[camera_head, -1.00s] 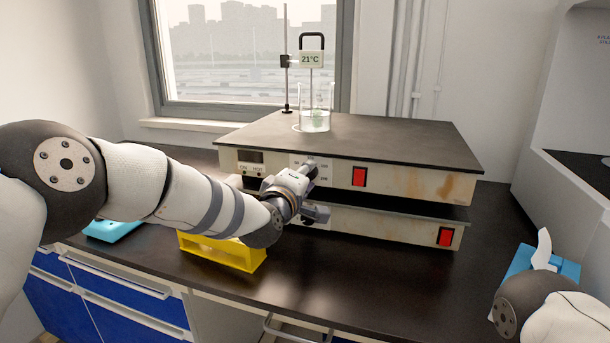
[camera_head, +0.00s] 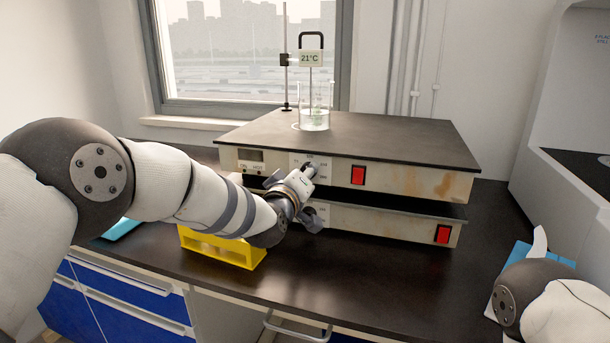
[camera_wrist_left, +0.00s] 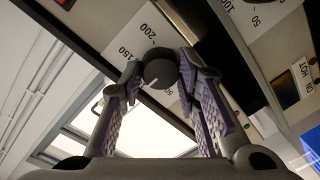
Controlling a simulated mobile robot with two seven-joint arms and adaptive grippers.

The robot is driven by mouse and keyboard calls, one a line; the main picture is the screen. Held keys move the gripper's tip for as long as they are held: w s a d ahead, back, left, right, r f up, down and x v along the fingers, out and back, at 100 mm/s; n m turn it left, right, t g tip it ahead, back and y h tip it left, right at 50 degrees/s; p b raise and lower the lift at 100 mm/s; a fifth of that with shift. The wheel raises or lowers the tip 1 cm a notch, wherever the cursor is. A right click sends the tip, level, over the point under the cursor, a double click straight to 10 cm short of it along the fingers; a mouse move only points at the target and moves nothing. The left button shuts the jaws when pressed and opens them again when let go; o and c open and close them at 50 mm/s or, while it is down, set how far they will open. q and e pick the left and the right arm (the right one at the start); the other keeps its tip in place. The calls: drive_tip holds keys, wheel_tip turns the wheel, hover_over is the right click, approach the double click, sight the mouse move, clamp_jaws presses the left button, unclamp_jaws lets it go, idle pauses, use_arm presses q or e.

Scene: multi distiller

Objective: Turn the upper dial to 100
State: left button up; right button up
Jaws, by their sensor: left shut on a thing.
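The upper hotplate (camera_head: 420,182) has a dark top and a pale front panel with a white dial scale (camera_head: 301,160). My left gripper (camera_head: 310,178) is in front of that scale and hides most of the upper dial. In the left wrist view the round dark dial (camera_wrist_left: 161,70) sits between the fingertips of my left gripper (camera_wrist_left: 160,76), which is shut on it. A pale mark on the dial points to the lower left of that view. The labels 150 and 200 show beside it; 100 on its scale cannot be made out. My right gripper is out of view.
The lower hotplate (camera_head: 385,228) is directly below, with its own dial partly hidden. A beaker (camera_head: 314,120) stands on the upper plate beside a stand with a 21°C display (camera_head: 310,58). A yellow rack (camera_head: 222,248) is under my left forearm.

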use_arm(q)
drive_tip(key=shift+r, duration=0.1)
drive_tip(key=o, duration=1.2)
drive_tip(key=shift+c, duration=0.2)
drive_tip(key=v, duration=1.2)
